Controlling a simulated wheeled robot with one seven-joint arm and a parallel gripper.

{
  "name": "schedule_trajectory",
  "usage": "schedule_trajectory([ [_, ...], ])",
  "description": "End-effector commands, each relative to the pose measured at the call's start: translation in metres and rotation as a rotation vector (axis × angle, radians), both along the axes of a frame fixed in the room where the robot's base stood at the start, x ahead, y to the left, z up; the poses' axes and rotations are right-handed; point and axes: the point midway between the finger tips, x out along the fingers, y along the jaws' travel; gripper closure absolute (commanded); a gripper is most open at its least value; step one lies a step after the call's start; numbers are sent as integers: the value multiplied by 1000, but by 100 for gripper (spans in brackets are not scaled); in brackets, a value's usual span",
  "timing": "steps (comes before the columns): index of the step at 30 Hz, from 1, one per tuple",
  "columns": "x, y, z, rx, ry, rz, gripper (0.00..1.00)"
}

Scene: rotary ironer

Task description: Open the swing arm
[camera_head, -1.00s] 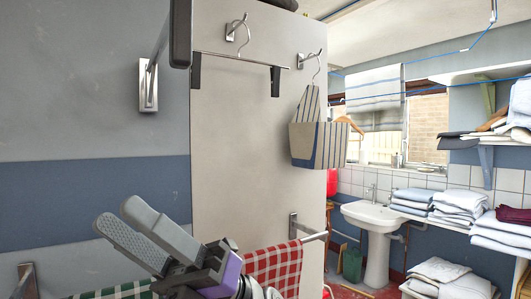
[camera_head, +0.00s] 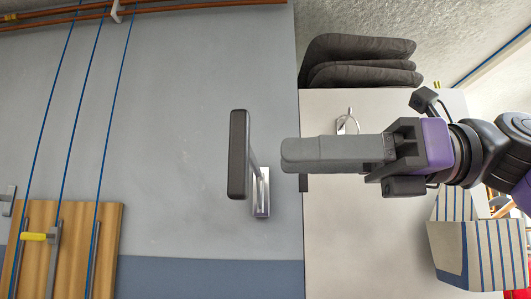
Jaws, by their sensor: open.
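The swing arm looks to be the metal bracket (camera_head: 261,192) on the grey wall, with a thin arm reaching out to an upright dark bar (camera_head: 238,155). My gripper (camera_head: 290,155) comes in from the right, its grey fingers level and pointing left at the bar. A small gap shows in the picture between the fingertips and the bar; the depth between them is hard to judge. The fingers are open and seen from the side, so one largely hides the other. Nothing shows held between them.
A pale panel (camera_head: 350,240) stands right of the bracket, with dark folded pads (camera_head: 360,62) on top. A hook (camera_head: 348,122) and a striped bag (camera_head: 465,250) hang on it. A wooden board (camera_head: 65,250) and blue lines are at left.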

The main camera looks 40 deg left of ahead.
Motion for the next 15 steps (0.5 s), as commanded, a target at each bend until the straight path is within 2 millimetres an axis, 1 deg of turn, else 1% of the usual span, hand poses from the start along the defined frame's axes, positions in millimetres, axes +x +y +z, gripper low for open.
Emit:
schedule_trajectory([
  [12,-31,50,1,0,1,5,56],
  [15,-36,58,1,-1,1,3,56],
])
